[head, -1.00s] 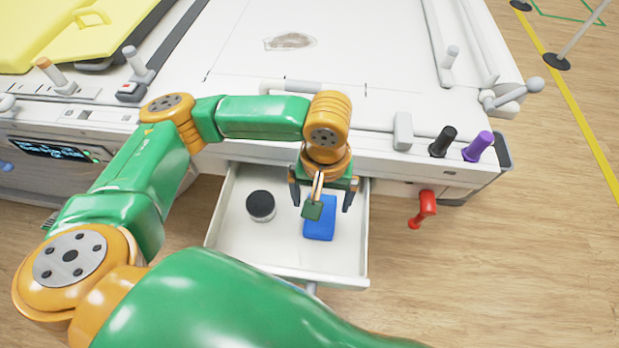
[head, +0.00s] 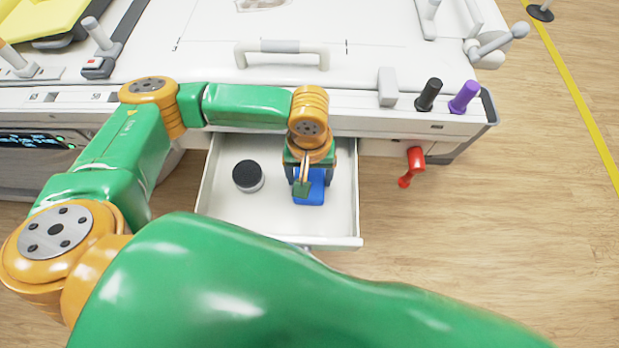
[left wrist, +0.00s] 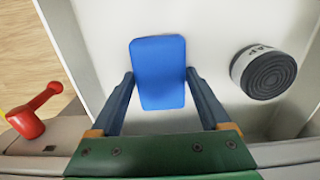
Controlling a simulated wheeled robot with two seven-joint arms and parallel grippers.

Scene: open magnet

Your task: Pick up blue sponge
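The blue sponge (head: 311,190) lies flat on the floor of the open white drawer (head: 225,212), towards its right side. In the left wrist view the sponge (left wrist: 158,72) reaches between the two fingers of my left gripper (left wrist: 159,78). The fingers are spread, with a gap on each side of the sponge. In the head view my left gripper (head: 309,180) is over the sponge and hides part of it. I cannot tell the exact height between the fingertips and the drawer floor. My right gripper is in neither view.
A round black-topped tin (head: 248,176) stands in the drawer left of the sponge. The drawer walls surround both things. A red handle (head: 412,166) hangs right of the drawer. Black (head: 428,94) and purple (head: 464,97) knobs stand on the machine's edge above.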

